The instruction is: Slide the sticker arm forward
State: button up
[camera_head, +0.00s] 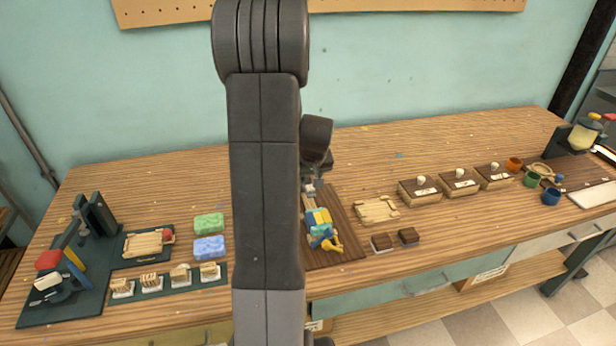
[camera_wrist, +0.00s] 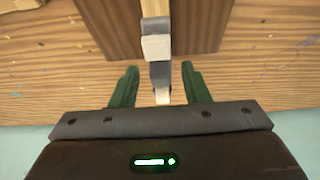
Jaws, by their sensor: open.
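The sticker arm (camera_wrist: 156,47) appears in the wrist view as a light wooden bar with a white block, a grey block and a pale end piece. It lies over a dark brown board (camera_wrist: 205,25). My gripper (camera_wrist: 159,68) is open, with one green finger on each side of the arm's end. Gaps show on both sides, so neither finger seems to touch it. In the head view the brown board (camera_head: 343,235) carries blue, yellow and teal pieces (camera_head: 319,220), with a small grey-white part (camera_head: 310,188) behind them. My own arm hides much of this spot.
Right of the board are a wooden tray (camera_head: 378,210), two small brown blocks (camera_head: 383,242) and several lidded boxes (camera_head: 420,190). To the left are green (camera_head: 209,223) and blue (camera_head: 209,247) soap bars and a dark press (camera_head: 95,215). The table behind the board is clear.

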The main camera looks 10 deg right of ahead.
jog(key=shift+c, duration=0.4)
grip_shut()
jog(key=shift+s, duration=0.1)
jog(key=shift+s+f+b, duration=0.1)
jog(key=shift+s+b, duration=0.2)
jog(key=shift+s, duration=0.05)
jog(key=s+b, duration=0.2)
jog(key=s, duration=0.6)
jog(key=shift+d+b, duration=0.15)
jog(key=shift+b, duration=0.15)
jog(key=shift+o, duration=0.4)
grip_release()
